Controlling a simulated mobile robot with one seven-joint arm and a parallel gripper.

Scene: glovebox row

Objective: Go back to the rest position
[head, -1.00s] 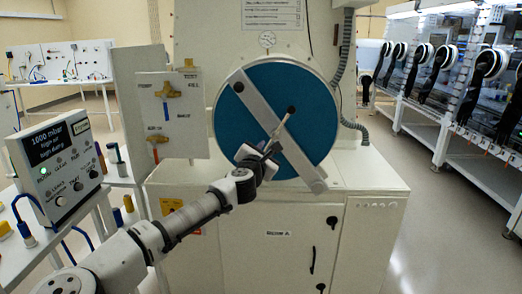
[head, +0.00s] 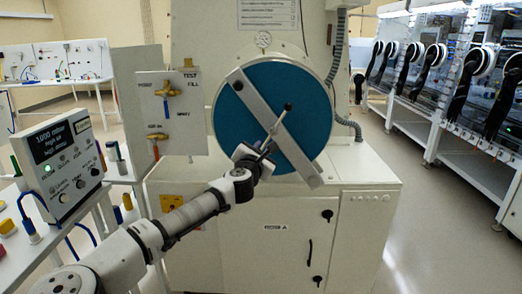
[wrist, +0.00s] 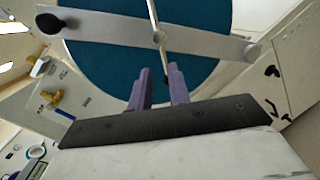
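My gripper (head: 262,153) is in front of the lower left part of the round blue door (head: 234,122). Its two purple fingers (wrist: 160,76) stand apart in the wrist view, with a gap between them. A thin metal lever (head: 276,127) with a black knob at its upper end is mounted on the grey bar (head: 302,160) across the door.
A valve panel (head: 196,138) with brass valves is left of the door. A pressure display box (head: 62,160) stands at the left. The cabinet (head: 340,210) is below the door. Gloveboxes with black gloves (head: 430,75) line the right, with clear floor (head: 415,225) before them.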

